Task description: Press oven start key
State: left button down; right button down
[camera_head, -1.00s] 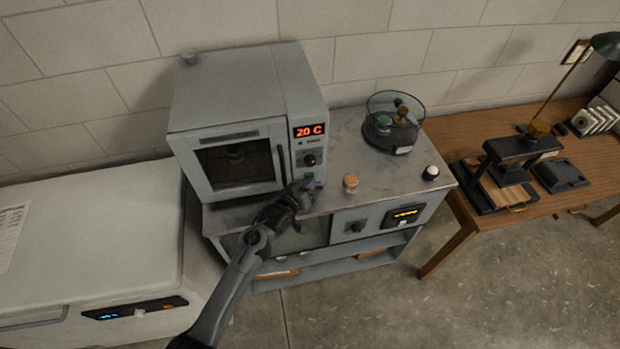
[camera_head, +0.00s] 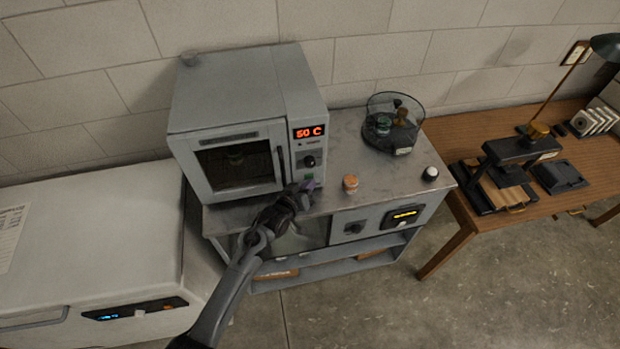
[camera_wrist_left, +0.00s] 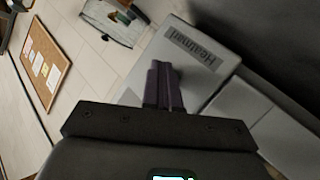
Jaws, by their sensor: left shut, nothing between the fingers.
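The grey oven (camera_head: 228,92) stands on a cabinet top, its door shut. Its display (camera_head: 309,131) reads about 50 C in red. Below the display are a dark knob (camera_head: 309,161) and a green key (camera_head: 309,177) at the bottom of the control panel. My left gripper (camera_head: 308,187) is shut and empty, with its fingertips just below the green key; I cannot tell whether they touch the panel. In the left wrist view the shut fingers (camera_wrist_left: 163,84) point at a grey surface with a label (camera_wrist_left: 195,47). My right gripper is not in view.
A small orange-topped jar (camera_head: 350,184) and a white-capped dark jar (camera_head: 430,173) stand on the cabinet top (camera_head: 345,145). A glass desiccator (camera_head: 393,125) is behind them. A white chest (camera_head: 90,250) is at left, a wooden table (camera_head: 460,235) at right.

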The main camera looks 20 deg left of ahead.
pick_arm(q)
jog(key=shift+s+d+r+p, duration=0.2)
jog(key=shift+s+r+p, duration=0.1)
jog(key=shift+r+p, duration=0.25)
jog(key=shift+s+d+f, duration=0.1)
jog(key=shift+s+f, duration=0.05)
jog(key=shift+f, duration=0.05)
jog(key=shift+s+d+p, duration=0.35)
jog(key=shift+s+p, duration=0.1)
jog(key=shift+p, duration=0.05)
jog(key=shift+s+d+p, duration=0.75)
jog(key=shift+s+p, duration=0.1)
jog(key=shift+s, duration=0.15)
jog(key=shift+s+d+p, duration=0.35)
jog(key=shift+s+d, duration=0.05)
jog(key=shift+s, duration=0.25)
